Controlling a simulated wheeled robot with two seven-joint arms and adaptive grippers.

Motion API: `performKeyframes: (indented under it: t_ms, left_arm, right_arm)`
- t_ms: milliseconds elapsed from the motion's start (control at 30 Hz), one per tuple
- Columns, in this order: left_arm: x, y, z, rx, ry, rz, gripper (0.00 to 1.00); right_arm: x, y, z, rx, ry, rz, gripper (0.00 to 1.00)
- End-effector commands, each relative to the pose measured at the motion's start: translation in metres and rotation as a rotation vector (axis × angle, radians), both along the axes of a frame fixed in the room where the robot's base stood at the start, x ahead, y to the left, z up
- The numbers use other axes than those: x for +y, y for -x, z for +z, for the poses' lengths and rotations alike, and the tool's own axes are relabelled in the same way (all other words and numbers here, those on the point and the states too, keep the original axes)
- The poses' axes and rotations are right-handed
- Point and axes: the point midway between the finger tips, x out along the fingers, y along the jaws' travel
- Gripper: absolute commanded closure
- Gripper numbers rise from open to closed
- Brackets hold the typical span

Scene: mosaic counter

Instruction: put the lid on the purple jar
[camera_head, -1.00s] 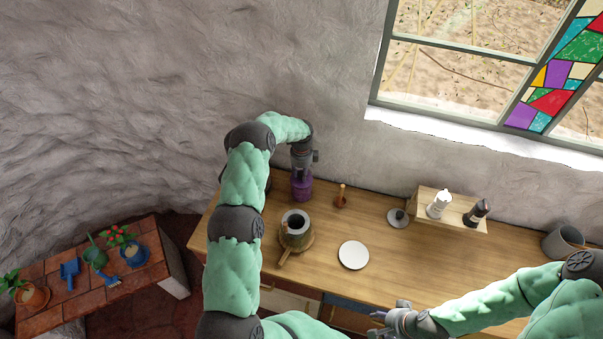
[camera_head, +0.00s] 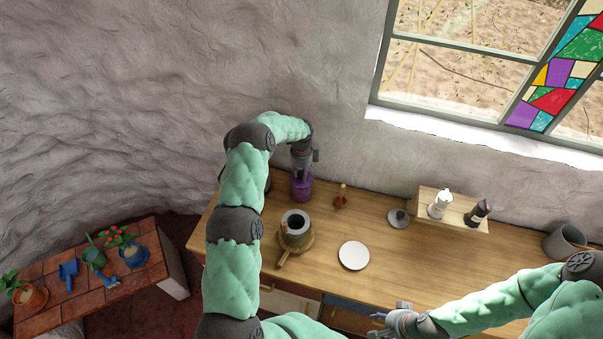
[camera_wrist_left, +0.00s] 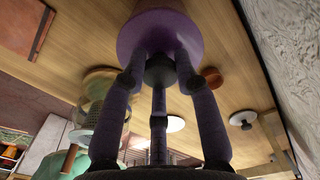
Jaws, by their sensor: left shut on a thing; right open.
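The purple jar (camera_head: 301,189) stands at the back left of the wooden counter, near the wall. My left gripper (camera_head: 301,174) points down right over it. In the left wrist view, its fingers (camera_wrist_left: 158,85) are shut around the dark knob of the purple lid (camera_wrist_left: 160,34). The jar's paler body shows just beyond the lid, in line with it. I cannot tell whether the lid touches the rim, which is hidden behind the lid. My right gripper (camera_head: 378,325) is open and empty, in front of the counter.
A white plate (camera_head: 353,255), a grey knobbed disc (camera_head: 398,218) and a shelf with a moka pot (camera_head: 440,203) are further right. The counter's right middle is clear.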

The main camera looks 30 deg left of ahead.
Motion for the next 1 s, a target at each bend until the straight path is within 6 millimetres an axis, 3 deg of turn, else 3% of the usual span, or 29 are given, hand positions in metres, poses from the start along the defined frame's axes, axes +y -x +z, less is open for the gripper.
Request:
performKeyframes:
  t_ms: [1000]
  left_arm:
    - [0.000, 0.000, -0.007, -0.001, 0.000, 0.000, 1.00]
  right_arm:
    - [0.000, 0.000, -0.012, 0.000, 0.000, 0.000, 0.51]
